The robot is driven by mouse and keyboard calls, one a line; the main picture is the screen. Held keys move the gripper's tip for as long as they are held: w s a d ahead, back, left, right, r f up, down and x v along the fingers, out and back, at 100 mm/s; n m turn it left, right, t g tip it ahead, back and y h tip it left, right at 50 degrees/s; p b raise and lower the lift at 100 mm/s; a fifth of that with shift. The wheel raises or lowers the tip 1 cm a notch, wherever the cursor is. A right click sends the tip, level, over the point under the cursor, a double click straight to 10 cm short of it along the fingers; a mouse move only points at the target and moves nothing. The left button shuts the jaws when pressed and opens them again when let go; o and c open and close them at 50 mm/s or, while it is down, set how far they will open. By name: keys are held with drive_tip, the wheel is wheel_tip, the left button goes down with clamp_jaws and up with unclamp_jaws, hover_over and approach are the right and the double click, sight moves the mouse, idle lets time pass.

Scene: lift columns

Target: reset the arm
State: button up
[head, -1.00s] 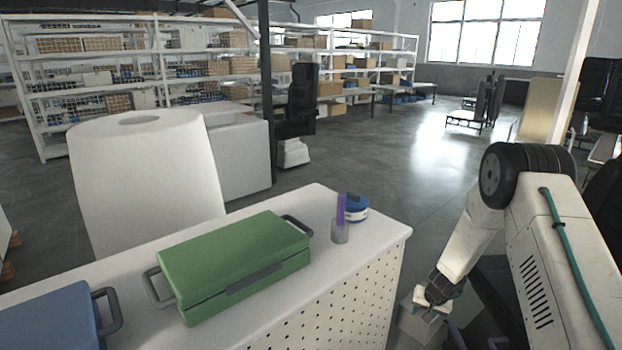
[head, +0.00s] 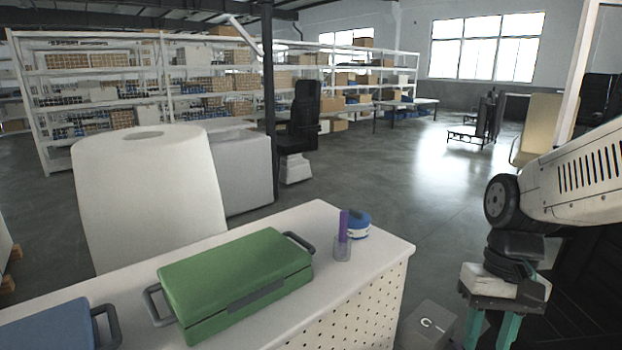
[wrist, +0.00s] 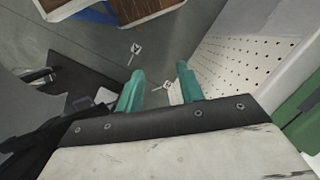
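My gripper (head: 492,328) hangs at the lower right of the head view, pointing down beside the right end of the white table. Its two teal fingers are apart, with nothing held between them. In the wrist view my gripper (wrist: 160,70) also shows both fingers spread above the grey floor. My arm comes in from the right edge of the head view and bends down at a dark wheel-like joint.
The white perforated table (head: 385,250) holds a green case (head: 235,275), a blue case (head: 50,325), a clear cup with a purple item (head: 343,245) and a blue-and-white round container (head: 358,225). A grey marked box (head: 428,325) stands low by the table's end.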

drive_tip(key=s+r+n+t+h, duration=0.1)
drive_tip(key=s+r+t, duration=0.2)
drive_tip(key=s+r, duration=0.3)
drive_tip(key=s, duration=0.3)
drive_tip(key=shift+s+r+t, duration=0.25)
drive_tip(key=shift+r+t, duration=0.05)
drive_tip(key=shift+r, duration=0.1)
drive_tip(key=shift+a, duration=0.1)
idle(0.6)
